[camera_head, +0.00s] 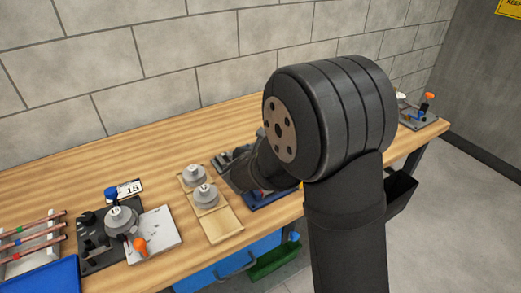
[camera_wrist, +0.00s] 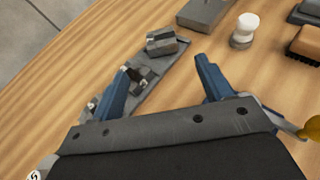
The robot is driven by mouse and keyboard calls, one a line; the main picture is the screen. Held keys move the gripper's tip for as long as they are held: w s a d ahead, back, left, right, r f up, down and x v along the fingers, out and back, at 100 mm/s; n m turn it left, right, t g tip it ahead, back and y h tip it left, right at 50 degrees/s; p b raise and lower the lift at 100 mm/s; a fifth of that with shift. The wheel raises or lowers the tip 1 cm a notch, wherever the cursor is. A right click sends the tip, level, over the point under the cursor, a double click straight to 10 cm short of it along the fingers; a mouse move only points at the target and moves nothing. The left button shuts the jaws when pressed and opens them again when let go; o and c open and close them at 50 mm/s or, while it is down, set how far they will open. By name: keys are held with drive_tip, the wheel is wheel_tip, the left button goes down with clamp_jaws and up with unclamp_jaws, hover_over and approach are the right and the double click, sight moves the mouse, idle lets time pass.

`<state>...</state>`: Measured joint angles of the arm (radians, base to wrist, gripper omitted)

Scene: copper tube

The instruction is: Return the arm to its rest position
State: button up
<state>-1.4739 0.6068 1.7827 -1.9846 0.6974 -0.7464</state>
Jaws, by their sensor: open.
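My gripper (camera_wrist: 162,84) shows in the wrist view with its two blue fingers wide apart. Nothing is held between them. Wood tabletop and part of a grey metal fixture (camera_wrist: 150,88) with a small block (camera_wrist: 161,41) show beyond and between the fingers. I cannot tell how far above the table the fingers are. In the head view my dark arm bends over the right part of the bench (camera_head: 150,147), and its large joint hides much of what lies behind it. The gripper's fingers cannot be made out there.
Copper tubes (camera_head: 35,241) lie on a rack at the left, beside a blue tray (camera_head: 45,279). A clamp fixture (camera_head: 120,219) and a wooden board with grey weights (camera_head: 205,196) stand mid-bench. In the wrist view, a white-topped cylinder (camera_wrist: 243,30) and a brush (camera_wrist: 305,44) lie at the right.

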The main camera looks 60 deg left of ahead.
drive_tip(key=x, duration=1.2)
drive_tip(key=shift+w+f, duration=0.1)
drive_tip(key=shift+f, duration=0.05)
drive_tip(key=shift+r, duration=0.25)
drive_tip(key=shift+f, duration=0.2)
